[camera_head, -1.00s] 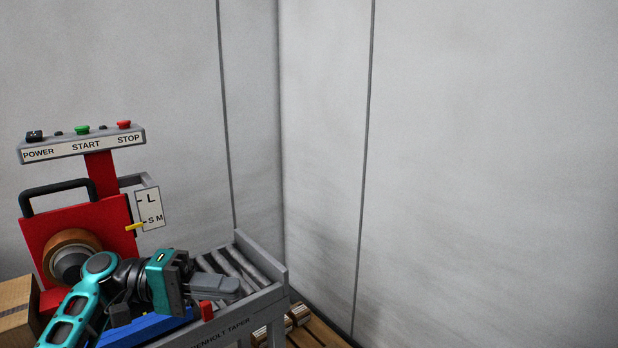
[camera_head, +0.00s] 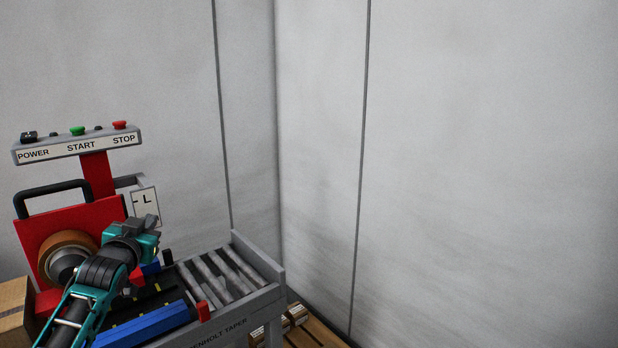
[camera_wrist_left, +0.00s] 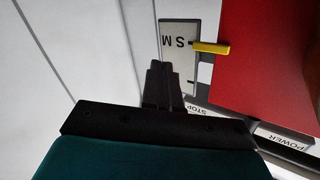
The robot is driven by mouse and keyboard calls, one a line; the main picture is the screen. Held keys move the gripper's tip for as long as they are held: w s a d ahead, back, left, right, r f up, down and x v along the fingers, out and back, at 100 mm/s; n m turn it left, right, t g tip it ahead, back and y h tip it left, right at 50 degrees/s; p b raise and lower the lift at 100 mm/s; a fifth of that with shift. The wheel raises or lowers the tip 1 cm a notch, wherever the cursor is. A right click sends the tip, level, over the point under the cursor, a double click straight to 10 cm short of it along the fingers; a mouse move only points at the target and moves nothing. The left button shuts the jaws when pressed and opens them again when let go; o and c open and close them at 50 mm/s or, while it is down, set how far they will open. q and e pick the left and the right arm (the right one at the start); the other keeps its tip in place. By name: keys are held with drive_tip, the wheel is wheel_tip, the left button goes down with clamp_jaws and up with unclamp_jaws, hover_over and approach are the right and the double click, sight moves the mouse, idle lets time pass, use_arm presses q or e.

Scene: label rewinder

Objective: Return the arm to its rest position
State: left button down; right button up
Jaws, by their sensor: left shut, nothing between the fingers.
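My left arm (camera_head: 95,285) comes in from the lower left of the head view, in front of the red machine. My left gripper (camera_head: 150,222) is raised beside the machine's L/S/M scale and hides its lower part in the head view. In the left wrist view the gripper (camera_wrist_left: 162,85) is shut and empty, its dark fingers together. The scale plate (camera_wrist_left: 178,55) and yellow pointer (camera_wrist_left: 212,47) show just beyond the fingers there. My right gripper is in neither view.
The control bar (camera_head: 80,145) with POWER, START and STOP stands above the red machine body (camera_head: 40,225). A roller conveyor (camera_head: 225,270) with a blue guide (camera_head: 140,328) extends right. A cardboard box (camera_head: 15,310) sits at the left edge. Bare wall fills the right side.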

use_arm(q)
drive_tip(key=s+d+f+g+h, duration=0.1)
drive_tip(key=s+d+f, duration=0.2)
drive_tip(key=s+f, duration=0.25)
drive_tip(key=s+d+f+m+g, duration=0.1)
drive_tip(key=s+d+f, duration=0.25)
drive_tip(key=f, duration=0.35)
drive_tip(key=s+d+f+g+h, duration=0.1)
drive_tip(key=s+d+f, duration=0.1)
drive_tip(key=s+f, duration=0.35)
drive_tip(key=s+d+f+g, duration=0.1)
drive_tip(key=s+d+f, duration=0.2)
drive_tip(key=s, duration=0.4)
drive_tip(key=s+d+f+g+h, duration=0.1)
drive_tip(key=s+f, duration=0.3)
drive_tip(key=s, duration=0.4)
drive_tip(key=s+d+f+g, duration=0.1)
drive_tip(key=s+d+f, duration=0.3)
drive_tip(key=s, duration=0.4)
drive_tip(key=shift+d+n+g+h, duration=0.3)
